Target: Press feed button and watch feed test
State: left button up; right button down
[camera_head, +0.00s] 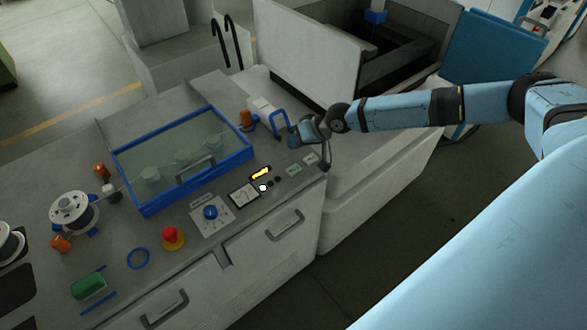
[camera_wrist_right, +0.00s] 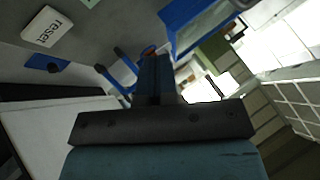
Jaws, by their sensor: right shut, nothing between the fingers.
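My right gripper (camera_head: 294,141) is shut and empty, low over the right end of the grey bench top. In the right wrist view its closed fingers (camera_wrist_right: 153,65) point away from the camera. A white block marked "reset" (camera_wrist_right: 47,27) shows at the upper left there; it appears as a small pale label in the head view (camera_head: 310,158), just below the gripper. A greenish label or button (camera_head: 294,169) lies beside it, its text unreadable. A lit yellow display (camera_head: 261,173) and a bright white round button or lamp (camera_head: 263,188) sit further left. My left gripper is out of view.
A blue-framed clear cover (camera_head: 198,190) stands mid-bench. A blue bracket (camera_head: 279,122) stands close to the gripper's left. A red emergency knob (camera_head: 170,234), a blue dial (camera_head: 211,212), and wire spools (camera_head: 74,211) are to the left. A large machine tank (camera_head: 310,50) is behind.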

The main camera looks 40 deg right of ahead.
aim_at(295, 168)
notch_tip(295, 168, down, 8)
jog(key=b, duration=0.4)
jog(key=shift+r, duration=0.25)
dwell(0.5)
jog(key=shift+f+b, duration=0.1)
jog(key=shift+b, duration=0.2)
dwell(0.8)
jog(key=shift+f, duration=0.35)
jog(key=shift+f+b, duration=0.4)
jog(key=shift+b, duration=0.1)
dwell(0.4)
jog(key=shift+r, duration=0.15)
jog(key=shift+r+p, duration=0.7)
jog(key=shift+r, duration=0.05)
